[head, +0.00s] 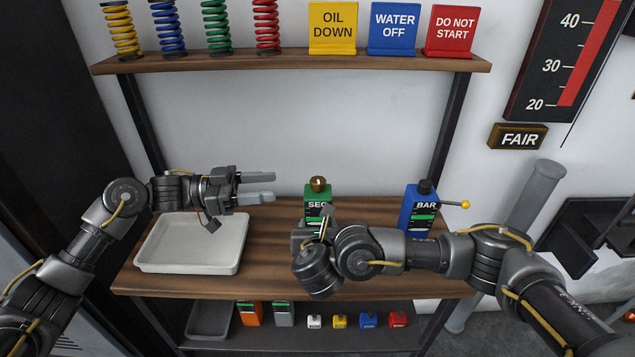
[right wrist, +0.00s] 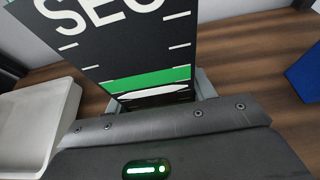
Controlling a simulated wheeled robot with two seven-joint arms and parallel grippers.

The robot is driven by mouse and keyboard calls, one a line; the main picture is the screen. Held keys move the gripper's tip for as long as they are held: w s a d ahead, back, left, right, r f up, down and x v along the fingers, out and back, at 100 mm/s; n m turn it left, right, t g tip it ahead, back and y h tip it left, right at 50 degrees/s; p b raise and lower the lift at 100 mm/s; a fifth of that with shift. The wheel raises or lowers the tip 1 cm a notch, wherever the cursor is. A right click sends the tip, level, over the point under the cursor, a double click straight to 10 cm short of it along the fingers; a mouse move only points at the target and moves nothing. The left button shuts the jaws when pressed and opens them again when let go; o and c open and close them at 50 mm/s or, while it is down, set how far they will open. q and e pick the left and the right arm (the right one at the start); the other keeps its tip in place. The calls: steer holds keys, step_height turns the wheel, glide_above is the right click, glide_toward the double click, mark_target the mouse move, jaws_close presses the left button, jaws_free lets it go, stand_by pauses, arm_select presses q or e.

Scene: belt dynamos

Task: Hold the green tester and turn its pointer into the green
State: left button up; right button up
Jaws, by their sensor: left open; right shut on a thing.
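The green tester (head: 317,192), marked SEC, stands upright on the wooden bench with a brass knob (head: 318,184) on top. My right gripper (right wrist: 158,97) is shut around its lower body; my right wrist hides much of this in the head view. In the right wrist view the tester's dark face (right wrist: 120,50) shows white ticks and a green band (right wrist: 148,81). The white pointer (right wrist: 152,92) lies just below the band's lower edge. My left gripper (head: 258,188) is open and empty, left of the tester, its fingers pointing right.
A white tray (head: 190,268) lies on the bench at the left. A blue BAR tester (head: 419,208) with a yellow-tipped side lever (head: 465,204) stands to the right. A shelf (head: 290,61) with springs and signs runs above; small items stand on the lower shelf.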

mark_target(318, 180)
arm_select(q)
steer(key=d, duration=0.4)
steer(key=w+d, duration=0.1)
steer(key=d, duration=0.6)
steer(key=shift+w+d+f, duration=0.1)
steer(key=shift+w+d, duration=0.15)
steer(key=shift+d, duration=0.05)
steer(key=c, duration=1)
